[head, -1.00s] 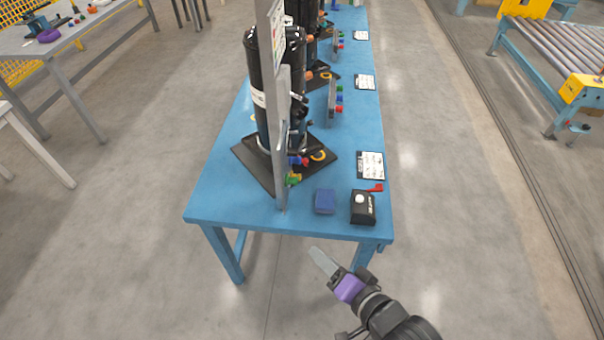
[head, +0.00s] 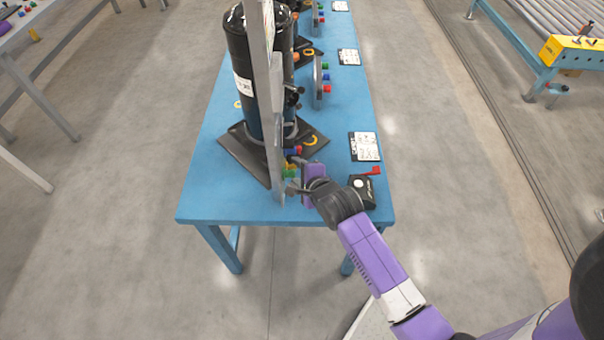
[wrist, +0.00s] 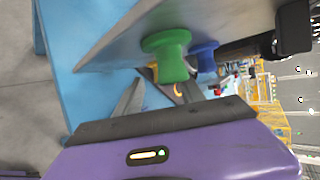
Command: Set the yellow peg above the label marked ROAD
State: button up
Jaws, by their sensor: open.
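My gripper (head: 293,187) is at the near end of the blue table, close to the right side of an upright grey board (head: 276,130). In the wrist view its fingers (wrist: 160,92) are apart, with a green peg (wrist: 168,52) just in front of them. The green peg also shows in the head view (head: 289,172). A blue peg (wrist: 203,56) sits beside it on the board. A red peg (head: 296,150) is higher on the board. I cannot clearly pick out the yellow peg. The board is edge-on, and no ROAD label is readable.
A black compressor (head: 243,75) stands on a dark tray (head: 243,152) behind the board. A yellow ring (head: 311,140) lies on the tray. A black box with a red lever (head: 364,183) and a white card (head: 364,146) are to the right. More boards stand farther back.

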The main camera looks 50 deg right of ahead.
aim_at(291, 167)
jog(key=x, duration=0.3)
grip_shut()
dwell(0.6)
jog(key=shift+s+a+f, duration=0.1)
dwell(1.1)
